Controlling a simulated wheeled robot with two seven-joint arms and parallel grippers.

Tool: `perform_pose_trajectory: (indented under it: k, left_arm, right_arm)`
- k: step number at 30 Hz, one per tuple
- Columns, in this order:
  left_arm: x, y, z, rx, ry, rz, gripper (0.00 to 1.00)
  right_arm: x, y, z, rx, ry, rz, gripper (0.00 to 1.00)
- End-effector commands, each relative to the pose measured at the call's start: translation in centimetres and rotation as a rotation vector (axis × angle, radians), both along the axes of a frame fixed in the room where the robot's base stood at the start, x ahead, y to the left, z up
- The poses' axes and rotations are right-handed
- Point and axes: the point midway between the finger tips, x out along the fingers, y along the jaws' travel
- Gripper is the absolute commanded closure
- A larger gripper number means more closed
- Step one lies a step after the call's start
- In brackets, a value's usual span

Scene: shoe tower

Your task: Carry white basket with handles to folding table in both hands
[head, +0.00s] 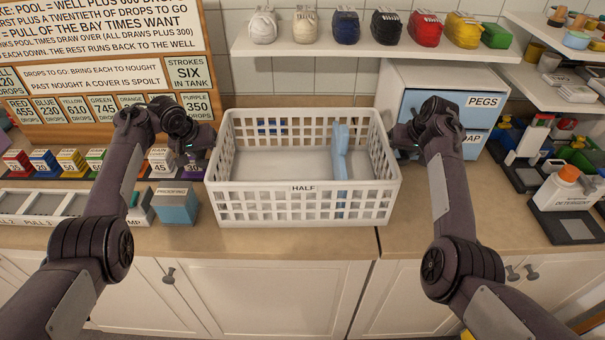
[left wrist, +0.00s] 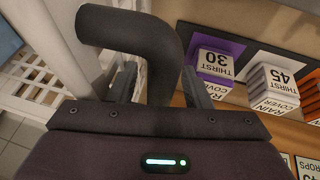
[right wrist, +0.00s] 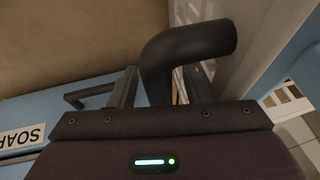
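The white slatted basket (head: 301,206), labelled HALF, stands upright on the counter and holds a light blue upright piece (head: 341,165). My left gripper (head: 203,150) is at its left end and my right gripper (head: 397,148) at its right end. In the left wrist view a dark curved handle (left wrist: 140,32) comes from the basket side and runs down between my left fingers. In the right wrist view the other dark handle (right wrist: 190,48) runs between my right fingers. Narrow gaps show beside the handles, so both grippers look open around them. The folding table is not recognisable.
A blue-fronted cabinet (head: 478,102) stands close behind my right gripper. A small blue box (head: 176,206) and labelled blocks (head: 73,160) sit left of the basket. A shoe shelf (head: 365,50) hangs above. The counter's front edge is just before the basket.

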Motion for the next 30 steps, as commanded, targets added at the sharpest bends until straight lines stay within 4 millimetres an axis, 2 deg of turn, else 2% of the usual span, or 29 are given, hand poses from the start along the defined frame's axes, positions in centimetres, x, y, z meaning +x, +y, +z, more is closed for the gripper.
perform_pose_trajectory:
  k: [1,9,10,30]
  left_arm:
    - [0.00,-0.02,0.01,0.000,0.000,0.000,0.63]
    - [-0.01,-0.03,0.02,0.000,0.000,0.000,0.98]
    - [-0.01,-0.03,0.02,0.000,0.000,0.000,1.00]
    - [-0.02,0.00,0.01,0.000,0.000,0.000,1.00]
  right_arm:
    - [-0.01,0.00,0.00,0.000,0.000,0.000,0.63]
    - [-0.03,0.01,-0.01,0.000,0.001,0.000,0.98]
    - [-0.03,0.01,-0.01,0.000,0.001,0.000,1.00]
    - [-0.04,0.01,-0.04,0.000,0.001,0.000,1.00]
